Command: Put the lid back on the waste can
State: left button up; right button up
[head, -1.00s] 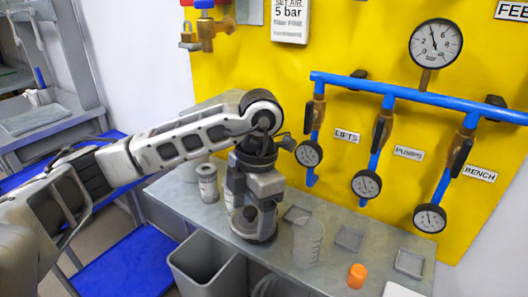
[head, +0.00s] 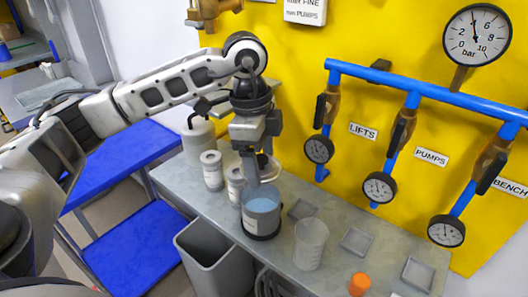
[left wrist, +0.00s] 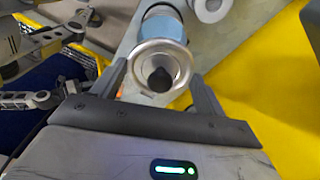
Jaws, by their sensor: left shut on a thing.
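The can (head: 261,218) stands upright on the grey bench, its top open and pale blue inside; I take it for the waste can. My left gripper (head: 262,168) points down just above and behind the can's rim. It is shut on the lid (head: 269,168), a pale round disc. In the left wrist view the lid (left wrist: 143,62) shows its dark knob between the two fingers (left wrist: 160,82), with the blue can (left wrist: 166,24) beyond it. The lid looks apart from the can, but the exact gap is hard to tell. My right gripper is out of view.
White jars (head: 212,170) stand left of the can. A clear beaker (head: 310,245) stands close on its right, with small grey trays (head: 356,240) and an orange cap (head: 359,284) farther right. A grey bin (head: 215,262) is below the bench front. Gauges and blue pipes line the yellow wall.

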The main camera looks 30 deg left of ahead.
pick_arm(q)
jog(key=shift+f+b, duration=0.35)
jog(key=shift+f, duration=0.4)
notch_tip(320, 180, down, 3)
jog(key=shift+r+b, duration=0.2)
jog(key=shift+b, duration=0.75)
notch_tip(320, 180, down, 2)
jog(key=shift+f+b, duration=0.15)
jog(key=shift+b, duration=0.65)
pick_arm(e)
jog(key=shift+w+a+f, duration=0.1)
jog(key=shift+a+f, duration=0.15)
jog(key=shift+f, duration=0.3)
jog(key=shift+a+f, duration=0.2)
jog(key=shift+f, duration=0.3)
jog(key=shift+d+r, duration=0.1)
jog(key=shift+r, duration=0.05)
pick_arm(q)
jog(key=shift+f, duration=0.1)
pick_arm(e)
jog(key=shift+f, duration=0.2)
pick_arm(q)
jog(key=o, duration=1)
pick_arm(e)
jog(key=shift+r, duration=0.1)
